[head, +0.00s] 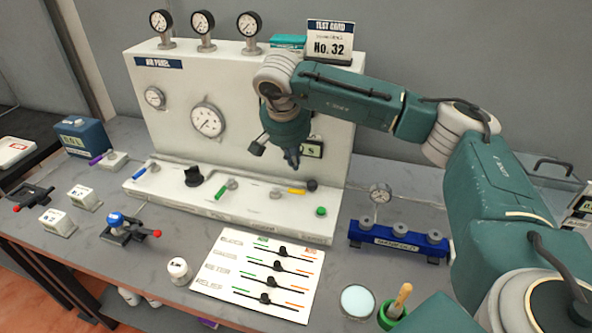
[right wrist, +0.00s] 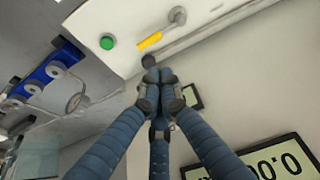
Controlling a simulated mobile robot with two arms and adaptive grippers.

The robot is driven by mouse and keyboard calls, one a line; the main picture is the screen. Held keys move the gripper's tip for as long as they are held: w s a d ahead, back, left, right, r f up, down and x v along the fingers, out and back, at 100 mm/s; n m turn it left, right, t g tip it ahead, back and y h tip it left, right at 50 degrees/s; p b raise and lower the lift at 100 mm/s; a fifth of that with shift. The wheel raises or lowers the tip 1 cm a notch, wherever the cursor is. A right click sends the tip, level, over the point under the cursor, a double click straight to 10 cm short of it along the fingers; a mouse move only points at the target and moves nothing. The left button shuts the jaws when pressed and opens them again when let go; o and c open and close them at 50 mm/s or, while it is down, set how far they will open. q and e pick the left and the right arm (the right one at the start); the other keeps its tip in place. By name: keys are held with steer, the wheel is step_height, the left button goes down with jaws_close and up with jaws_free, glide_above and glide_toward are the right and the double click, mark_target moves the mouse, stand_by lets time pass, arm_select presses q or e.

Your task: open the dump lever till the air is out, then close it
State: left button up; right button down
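The white air panel (head: 240,120) stands at the back of the bench, with several valve levers along its base ledge. A yellow-handled lever (head: 297,191) lies along the ledge's right part; it also shows in the right wrist view (right wrist: 149,41). Beside it are a dark round knob (head: 311,185) and a green button (head: 321,211). I cannot read which is the dump lever. My right gripper (head: 291,163) points down above the yellow lever and dark knob, fingertips together and empty. My left gripper is out of view.
Several gauges, including the large dial (head: 207,120), sit on and above the panel. A blue manifold (head: 398,238) stands right. A white card with sliders (head: 258,278) lies in front. A blue-handled valve (head: 117,222) and a small white jar (head: 178,270) stand nearby.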

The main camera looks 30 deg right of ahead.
mark_target(290, 190)
steer(key=p+x, duration=0.2)
steer(key=x, duration=0.6)
steer(key=shift+d+f+p, duration=0.1)
steer(key=shift+p, duration=0.3)
steer(key=shift+w+d+f, duration=0.1)
steer(key=shift+f, duration=0.4)
